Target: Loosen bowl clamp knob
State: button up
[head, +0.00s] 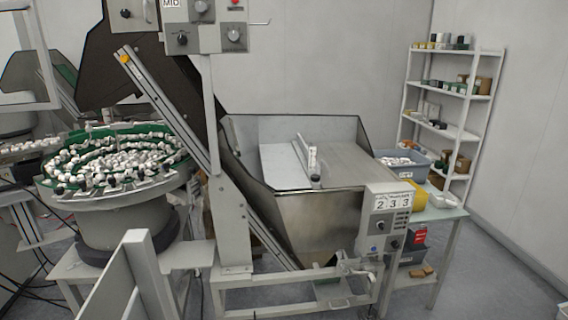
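The vibratory bowl feeder (110,203) stands at the left on a grey base, its bowl lined in green and filled with many small white caps (115,158). Several small dark knobs or fittings (59,189) sit along the front of the bowl's rim. I cannot tell which of them is the clamp knob, or whether it is tight. My gripper is not in view.
A steel hopper (310,215) with an inclined conveyor stands in the middle. A control box (388,215) reading 233 is at its right front. A side table (445,214) carries a blue bin (405,168). A white shelf (447,125) stands behind.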

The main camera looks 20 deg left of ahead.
aim_at(59, 190)
jog(key=i+j+u, duration=0.25)
jog(key=i+u, duration=0.65)
jog(key=i+l+u, duration=0.1)
jog(key=i+u, duration=0.35)
jog(key=i+l+u, duration=0.3)
jog(key=i+u, duration=0.15)
jog(key=i, duration=0.15)
